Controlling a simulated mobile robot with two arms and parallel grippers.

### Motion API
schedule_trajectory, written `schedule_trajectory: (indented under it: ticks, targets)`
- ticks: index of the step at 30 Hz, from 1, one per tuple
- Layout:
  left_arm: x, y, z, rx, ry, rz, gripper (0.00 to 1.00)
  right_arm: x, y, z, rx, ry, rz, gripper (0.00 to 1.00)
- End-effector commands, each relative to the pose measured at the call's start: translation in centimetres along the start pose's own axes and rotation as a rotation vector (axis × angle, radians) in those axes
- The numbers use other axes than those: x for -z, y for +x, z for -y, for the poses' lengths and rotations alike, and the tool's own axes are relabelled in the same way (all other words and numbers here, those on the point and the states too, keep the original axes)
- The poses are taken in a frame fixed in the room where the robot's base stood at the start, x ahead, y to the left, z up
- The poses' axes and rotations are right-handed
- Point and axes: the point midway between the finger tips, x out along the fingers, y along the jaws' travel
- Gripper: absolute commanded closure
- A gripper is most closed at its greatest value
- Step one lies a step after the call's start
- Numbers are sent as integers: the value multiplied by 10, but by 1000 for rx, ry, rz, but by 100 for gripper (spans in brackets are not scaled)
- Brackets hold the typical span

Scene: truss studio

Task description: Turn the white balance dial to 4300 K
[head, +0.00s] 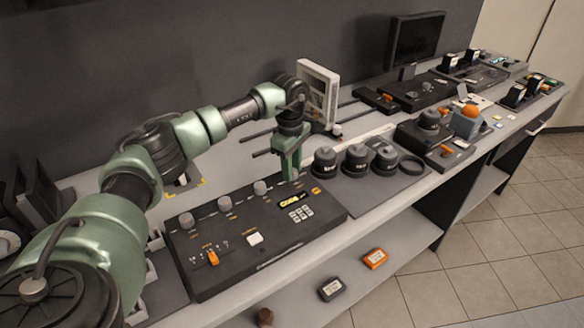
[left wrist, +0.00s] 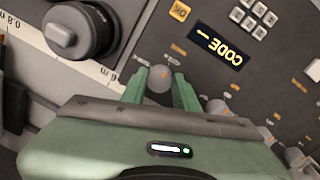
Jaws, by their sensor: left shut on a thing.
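A black control panel (head: 230,240) lies on the bench with a row of grey dials along its back edge. My left gripper (head: 289,172) reaches down to the right end of this row. In the left wrist view its green fingers are on either side of a round grey dial (left wrist: 160,80), shut on it. The gripper mostly hides this dial in the head view. The other dials, such as the nearest one (left wrist: 218,107), stand free. The labels and pointer marks are too small to read, so I cannot tell which dial is for white balance or its setting. My right gripper is not in view.
The panel has a display reading CODE (head: 289,199), a keypad (head: 300,213) and an orange slider (head: 212,257). Several dark round lenses (head: 356,158) stand close to the right. A white framed board (head: 318,92) stands behind the gripper.

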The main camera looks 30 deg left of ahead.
Motion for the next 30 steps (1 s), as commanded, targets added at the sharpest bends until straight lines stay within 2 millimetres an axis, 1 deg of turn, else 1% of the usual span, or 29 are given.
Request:
schedule_trajectory:
  ticks: [2,3,5,6,14,17,20,27,30]
  targets:
    - [0,-2,-2,-7,-1,2,100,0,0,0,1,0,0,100]
    - [0,-2,-2,-7,-1,2,68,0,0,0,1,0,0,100]
    - [0,-2,-2,-7,-2,2,51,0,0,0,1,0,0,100]
    - [0,-2,-2,-6,-2,2,49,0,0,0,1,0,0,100]
    - [0,-1,-1,-3,-2,1,49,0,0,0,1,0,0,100]
    - [0,-6,-1,-5,-2,1,49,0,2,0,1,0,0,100]
    - [0,-18,-2,-6,-2,1,49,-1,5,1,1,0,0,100]
    - [0,-59,-2,-7,-1,1,49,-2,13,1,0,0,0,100]
    - [0,-71,-1,-6,-1,1,49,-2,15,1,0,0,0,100]
